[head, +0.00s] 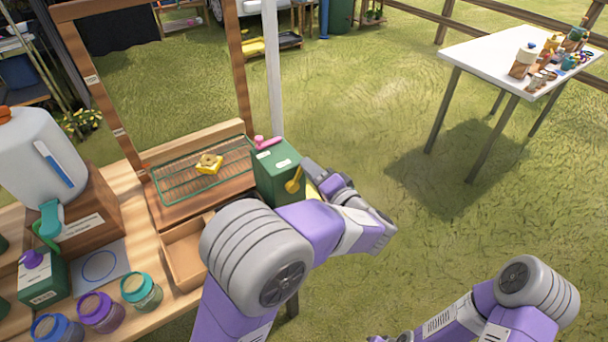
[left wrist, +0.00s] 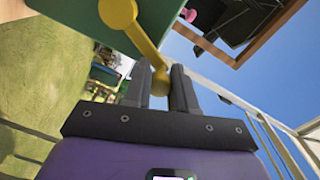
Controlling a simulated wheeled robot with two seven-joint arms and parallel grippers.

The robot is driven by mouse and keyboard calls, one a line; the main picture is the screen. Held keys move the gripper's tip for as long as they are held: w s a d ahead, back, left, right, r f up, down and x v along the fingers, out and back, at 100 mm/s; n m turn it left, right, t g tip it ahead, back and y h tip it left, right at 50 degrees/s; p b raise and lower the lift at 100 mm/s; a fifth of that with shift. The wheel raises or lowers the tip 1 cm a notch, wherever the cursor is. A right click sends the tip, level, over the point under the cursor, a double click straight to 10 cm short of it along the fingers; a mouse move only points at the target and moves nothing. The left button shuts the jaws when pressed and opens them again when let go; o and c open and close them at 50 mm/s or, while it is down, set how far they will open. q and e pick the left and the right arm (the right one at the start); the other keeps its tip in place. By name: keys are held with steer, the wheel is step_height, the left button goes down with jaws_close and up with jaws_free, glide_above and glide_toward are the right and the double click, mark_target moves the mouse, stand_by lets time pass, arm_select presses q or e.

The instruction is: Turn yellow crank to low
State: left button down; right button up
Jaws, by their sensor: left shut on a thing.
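The yellow crank (head: 294,181) is on the side of a green box (head: 272,180) at the right end of the wooden bench. In the left wrist view the crank (left wrist: 142,38) runs from a round hub on the green box (left wrist: 80,16) down to a ball knob. My left gripper (left wrist: 162,84) is shut on that knob, with one finger on each side. In the head view my left gripper (head: 318,178) is beside the box, partly hidden by its own wrist. My right arm is at the lower right; its fingers are not clear at the bottom edge.
A pink handle (head: 267,141) sits on top of the green box. A wire rack (head: 185,172) with a yellow sponge-like block (head: 209,164) lies left of it. Jars (head: 142,290) and a white jug (head: 40,150) stand further left. Open grass lies to the right, with a white table (head: 490,58) beyond.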

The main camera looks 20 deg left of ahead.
arm_select(q)
steer(key=shift+s+a, duration=0.1)
stand_by(0.4)
steer(key=c, duration=0.9)
jaws_free()
steer(key=shift+c, duration=0.2)
steer(key=p+v, duration=0.1)
steer(key=v, duration=0.6)
steer(key=shift+s, duration=0.15)
steer(key=shift+r, duration=0.1)
